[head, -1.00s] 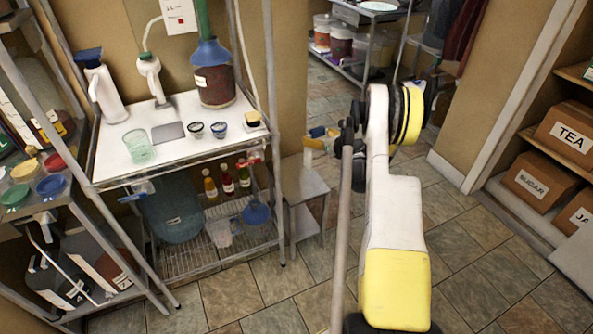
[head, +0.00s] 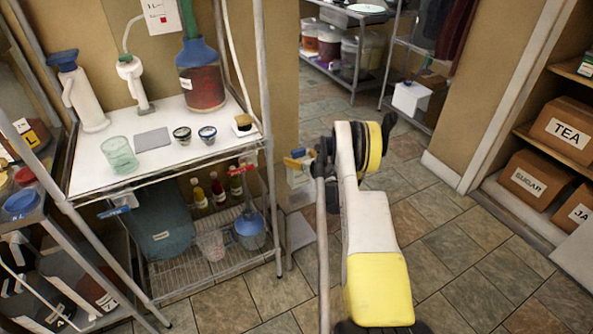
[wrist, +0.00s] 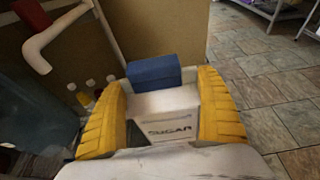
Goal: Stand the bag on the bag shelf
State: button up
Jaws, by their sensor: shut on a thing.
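The bag is a white block with a blue top and the word SUGAR on its face. In the wrist view the bag (wrist: 165,103) sits between the two yellow fingers of my gripper (wrist: 165,88), which is shut on it. Its blue top points up and away from the camera. In the head view the bag (head: 300,177) shows small and partly covered by my gripper (head: 299,160), in front of the tan wall's end, right of the metal table. I cannot tell from these views which shelf is the bag shelf.
A metal table (head: 95,178) with jars and a pump bottle stands at left, bottles and a bucket on its lower rack. Shelves at right hold cardboard boxes (head: 562,131) marked TEA and SUGAR. A wire rack (head: 345,78) stands at the back. Tiled floor between is clear.

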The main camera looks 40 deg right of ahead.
aim_at(296, 179)
jog(key=shift+w+a+f, duration=0.3)
jog(key=shift+a+f, duration=0.05)
jog(key=shift+f, duration=0.05)
notch_tip(296, 179, down, 4)
jog(key=shift+r+b, duration=0.15)
jog(key=shift+b, duration=0.95)
jog(key=o, duration=1.3)
